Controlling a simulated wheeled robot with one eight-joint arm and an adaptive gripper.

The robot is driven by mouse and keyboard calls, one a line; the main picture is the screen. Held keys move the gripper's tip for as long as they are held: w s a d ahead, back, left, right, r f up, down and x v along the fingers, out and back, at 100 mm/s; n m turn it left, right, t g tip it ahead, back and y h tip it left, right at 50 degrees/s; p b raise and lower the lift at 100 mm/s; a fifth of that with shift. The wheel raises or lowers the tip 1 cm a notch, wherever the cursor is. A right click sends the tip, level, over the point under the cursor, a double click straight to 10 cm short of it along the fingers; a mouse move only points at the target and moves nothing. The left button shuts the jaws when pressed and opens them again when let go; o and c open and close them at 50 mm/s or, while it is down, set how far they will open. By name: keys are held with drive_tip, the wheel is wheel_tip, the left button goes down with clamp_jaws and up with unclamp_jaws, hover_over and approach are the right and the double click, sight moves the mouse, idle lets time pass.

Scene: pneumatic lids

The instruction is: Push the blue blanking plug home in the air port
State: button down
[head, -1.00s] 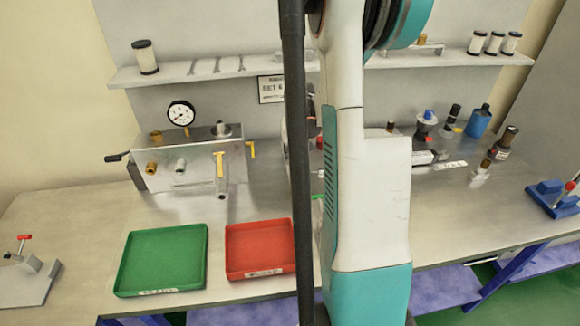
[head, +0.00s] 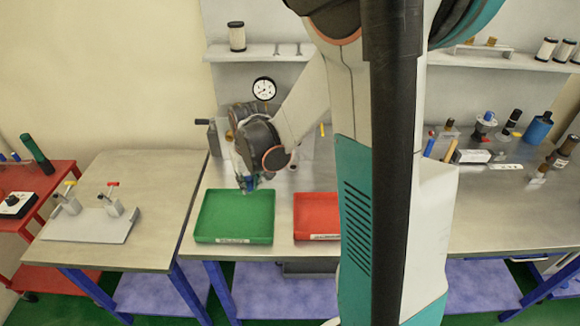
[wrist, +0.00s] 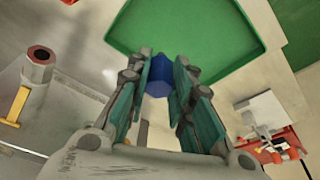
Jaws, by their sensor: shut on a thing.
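My gripper (head: 249,186) hangs over the back edge of the green tray (head: 235,240), in front of the metal valve block (head: 215,138). In the wrist view my gripper (wrist: 163,66) has its teal-padded fingers closed on the blue blanking plug (wrist: 158,77), with the green tray behind it. The plug also shows as a small blue patch in the head view (head: 251,183). The arm hides most of the block in the head view. In the wrist view a round fitting with a dark reddish opening (wrist: 39,56) stands at left, apart from the plug. I cannot tell which opening is the air port.
A red tray (head: 316,217) stands right of the green one. A pressure gauge (head: 264,89) is above the block. A side table (head: 125,165) holds a plate with two clamps, and a red cart (head: 45,191) is far left. Bottles and small parts crowd the bench's right.

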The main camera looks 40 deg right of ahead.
drive_tip(key=a+f+b, duration=0.2)
drive_tip(key=a, duration=0.1)
drive_tip(key=w+a+f+n+b, duration=0.1)
drive_tip(key=a+f+b, duration=0.1)
drive_tip(key=a, duration=0.2)
drive_tip(key=a+f+n+b, duration=0.1)
drive_tip(key=a+f+b, duration=0.1)
drive_tip(key=a, duration=0.2)
drive_tip(key=shift+w+a+y+b, duration=0.15)
drive_tip(key=shift+a+y+b, duration=0.05)
drive_tip(key=shift+y+b, duration=0.1)
drive_tip(key=shift+a+f+b, duration=0.15)
drive_tip(key=shift+f+b, duration=0.2)
drive_tip(key=shift+f, duration=0.2)
drive_tip(key=p, duration=0.3)
drive_tip(key=shift+s+r, duration=0.2)
drive_tip(key=shift+r, duration=0.15)
drive_tip(key=shift+s+r+p, duration=0.1)
drive_tip(key=shift+s+p, duration=0.05)
drive_tip(key=shift+p, duration=0.8)
drive_tip(key=p, duration=0.2)
drive_tip(key=shift+s+r+p, duration=0.15)
drive_tip(key=shift+s+p, duration=0.2)
